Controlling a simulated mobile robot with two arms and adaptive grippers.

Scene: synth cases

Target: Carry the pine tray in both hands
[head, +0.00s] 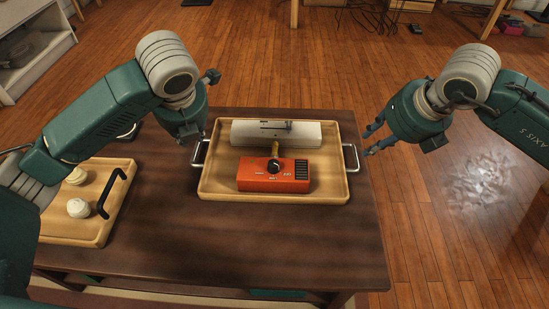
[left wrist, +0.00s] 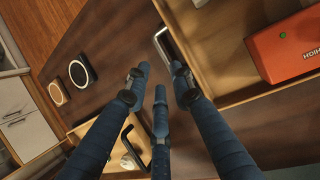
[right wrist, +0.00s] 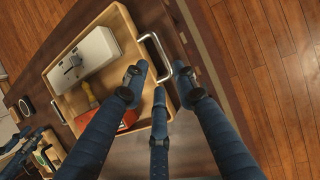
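The pine tray (head: 222,190) lies flat on a dark wooden table, with a silver handle at each end. A white device (head: 300,134) and an orange box (head: 262,182) with a black knob lie in it, with a yellow-brown piece between them. My left gripper (head: 188,132) is above the left handle (left wrist: 161,42); in the left wrist view its three blue fingers (left wrist: 157,80) are spread and empty near that handle. My right gripper (head: 372,141) is just right of the right handle (head: 351,158); its fingers (right wrist: 158,75) are spread and empty.
A second wooden tray (head: 95,235) with a black handle and pale round items stands at the table's left. Dark-rimmed round items (left wrist: 80,72) lie behind it. The table (head: 240,245) is clear in front of the pine tray. A white shelf (head: 35,50) stands back left.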

